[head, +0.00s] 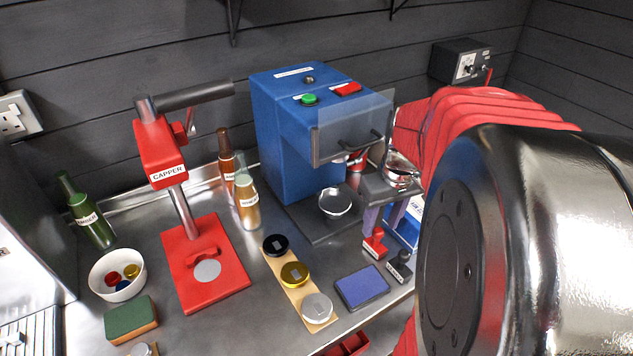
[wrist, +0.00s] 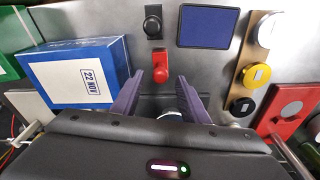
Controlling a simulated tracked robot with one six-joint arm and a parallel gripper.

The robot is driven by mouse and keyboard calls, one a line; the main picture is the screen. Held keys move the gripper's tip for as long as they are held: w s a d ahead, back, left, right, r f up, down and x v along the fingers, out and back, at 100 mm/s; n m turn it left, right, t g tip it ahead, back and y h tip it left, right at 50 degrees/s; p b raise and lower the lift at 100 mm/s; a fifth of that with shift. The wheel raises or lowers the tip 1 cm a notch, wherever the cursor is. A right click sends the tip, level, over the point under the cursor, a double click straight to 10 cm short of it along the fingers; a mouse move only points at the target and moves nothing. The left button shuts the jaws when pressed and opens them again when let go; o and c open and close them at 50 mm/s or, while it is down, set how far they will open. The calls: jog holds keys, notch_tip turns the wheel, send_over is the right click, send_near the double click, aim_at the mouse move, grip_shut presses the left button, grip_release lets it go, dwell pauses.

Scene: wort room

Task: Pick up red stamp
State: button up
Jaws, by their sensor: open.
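In the wrist view the red stamp (wrist: 160,66) shows just beyond and between my two purple fingertips. My gripper (head: 384,226) is open, fingers pointing down, above and behind the red stamp in the head view. In the wrist view my gripper (wrist: 160,78) has nothing between its fingers that I can see held. The black stamp (wrist: 153,22) stands beyond the red one.
A blue ink pad (head: 362,288) lies beside the stamps. A blue box (wrist: 80,72) labelled 22 NOV stands close to my left finger in the wrist view. A wooden strip (head: 270,257) holds three lids. A blue machine (head: 285,140) and red capper (head: 205,285) stand farther left.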

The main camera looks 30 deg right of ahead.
aim_at(379, 230)
jog(key=shift+w+f, duration=0.2)
jog(key=shift+f, duration=1.65)
jog(key=shift+c, duration=0.5)
grip_shut()
